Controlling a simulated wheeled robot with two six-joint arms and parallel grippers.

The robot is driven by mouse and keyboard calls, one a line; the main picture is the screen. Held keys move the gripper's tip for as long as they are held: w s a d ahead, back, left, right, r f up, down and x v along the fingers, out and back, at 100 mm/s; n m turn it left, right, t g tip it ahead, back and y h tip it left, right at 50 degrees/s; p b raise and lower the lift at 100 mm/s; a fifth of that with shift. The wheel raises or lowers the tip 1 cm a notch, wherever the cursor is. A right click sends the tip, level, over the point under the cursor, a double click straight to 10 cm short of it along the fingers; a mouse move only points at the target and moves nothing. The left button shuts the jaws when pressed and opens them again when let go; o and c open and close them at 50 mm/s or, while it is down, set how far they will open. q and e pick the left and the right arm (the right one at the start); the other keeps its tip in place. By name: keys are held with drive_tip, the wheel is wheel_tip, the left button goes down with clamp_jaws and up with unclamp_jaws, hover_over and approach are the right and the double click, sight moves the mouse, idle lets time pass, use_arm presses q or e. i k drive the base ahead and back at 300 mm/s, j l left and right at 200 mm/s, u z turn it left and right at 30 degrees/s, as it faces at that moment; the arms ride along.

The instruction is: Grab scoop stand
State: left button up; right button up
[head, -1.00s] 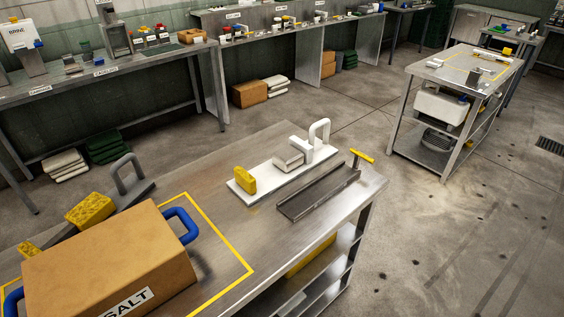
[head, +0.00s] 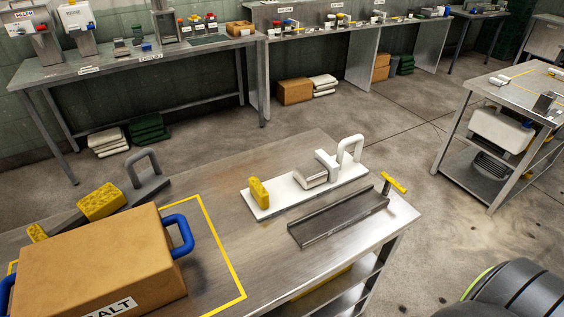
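A long white base (head: 283,196) lies on the near steel table and looks like the scoop stand, though no label shows. It carries a yellow block (head: 259,192) at its left end and a grey metal piece, likely the scoop (head: 312,178), towards its right. A white loop handle (head: 351,141) rises at its far right end. Neither gripper is in view.
The near steel table (head: 225,190) also holds a metal trough (head: 340,220), a yellow T-handle (head: 395,183), and a brown salt box (head: 100,262) with blue handles. A yellow sponge (head: 101,202) lies behind the box. A wheeled-height side table (head: 520,95) stands right, across open floor.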

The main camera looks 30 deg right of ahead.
sight(314, 178)
drive_tip(key=l+u, duration=0.2)
drive_tip(key=l, duration=0.65)
drive_tip(key=l+u, duration=0.25)
drive_tip(key=l, duration=0.6)
drive_tip(key=k+l+u, duration=0.2)
drive_tip(key=l, duration=0.65)
drive_tip(key=i, duration=0.05)
